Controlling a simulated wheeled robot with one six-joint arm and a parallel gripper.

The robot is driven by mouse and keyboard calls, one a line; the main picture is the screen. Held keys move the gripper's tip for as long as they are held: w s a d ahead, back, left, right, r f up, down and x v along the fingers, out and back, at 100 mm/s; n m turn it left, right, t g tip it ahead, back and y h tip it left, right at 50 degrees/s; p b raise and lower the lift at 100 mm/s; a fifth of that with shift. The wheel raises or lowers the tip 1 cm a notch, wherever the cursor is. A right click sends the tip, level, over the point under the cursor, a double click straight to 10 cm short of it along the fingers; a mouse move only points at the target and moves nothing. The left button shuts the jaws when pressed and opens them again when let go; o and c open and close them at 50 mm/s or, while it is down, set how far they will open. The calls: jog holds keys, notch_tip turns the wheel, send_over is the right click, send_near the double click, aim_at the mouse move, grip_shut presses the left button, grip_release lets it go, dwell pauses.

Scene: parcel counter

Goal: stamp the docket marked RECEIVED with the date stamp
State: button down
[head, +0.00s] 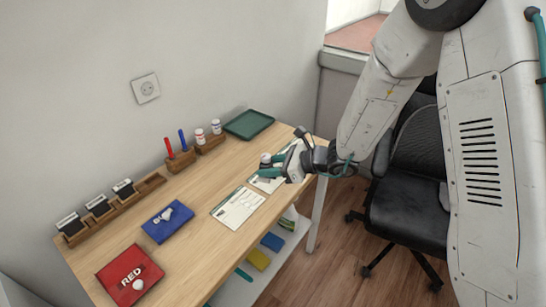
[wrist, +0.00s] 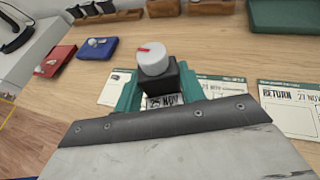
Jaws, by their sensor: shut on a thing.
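My gripper (head: 268,168) is shut on the date stamp, which shows in the wrist view as a black block (wrist: 172,80) with a white knob bearing a red mark. A band on the stamp's near side reads what looks like "25 NOV". One docket (head: 238,207) lies flat on the desk; another docket (head: 266,184) is partly hidden by my gripper. In the wrist view, the left docket (wrist: 118,88) lies behind the stamp, its heading hidden. The right docket (wrist: 290,112) reads "RETURN" and "27 NOV". I cannot tell whether the stamp touches paper.
A red pad marked RED (head: 118,280) and a blue pad (head: 180,219) lie left on the desk (head: 205,255). A stamp rack (head: 150,184), a pen holder (head: 180,160), a bottle rack (head: 211,143) and a green tray (head: 248,124) line the wall. A black chair (head: 410,205) stands right.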

jog(key=w+m+t+h, duration=0.1)
jog(key=w+m+t, duration=0.1)
jog(key=w, duration=0.1)
send_over(274, 184)
jog(key=shift+a+f, duration=0.15)
jog(key=shift+f, duration=1.05)
jog(key=shift+a+f, duration=0.1)
jog(key=shift+f, duration=1.05)
jog(key=shift+d, duration=0.25)
jog(key=shift+f, duration=0.35)
jog(key=shift+r, duration=0.1)
jog(key=shift+r, duration=2.95)
